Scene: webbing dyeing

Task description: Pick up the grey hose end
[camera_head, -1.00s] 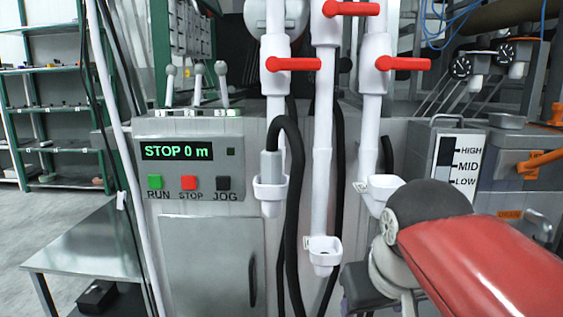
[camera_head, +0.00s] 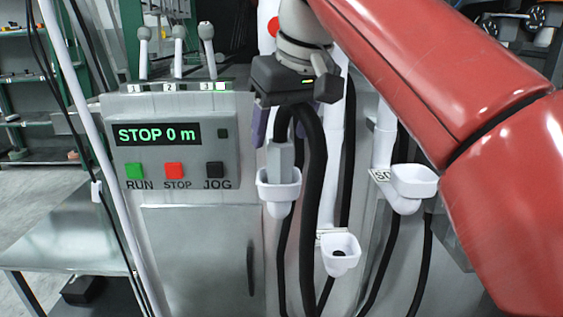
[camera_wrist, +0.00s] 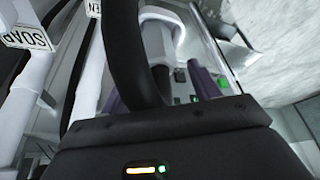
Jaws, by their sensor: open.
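The grey hose end (camera_head: 280,160) stands upright in a white cup-shaped holder (camera_head: 279,190) in front of the machine. Its black hose (camera_head: 312,190) arches up from it and hangs down on the right. My gripper (camera_head: 285,125) is just above the grey end, pointing down, with its dark body over the hose arch. A purple finger shows left of the hose. In the wrist view my gripper (camera_wrist: 160,88) has its purple fingers apart, with the black hose (camera_wrist: 130,45) passing close by.
Two more white holders, a lower one (camera_head: 340,254) and one at right (camera_head: 412,182), stand nearby among hanging dark hoses. The control panel (camera_head: 172,150) reads STOP 0 m, with levers (camera_head: 178,52) above it. A metal table (camera_head: 70,235) is at left.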

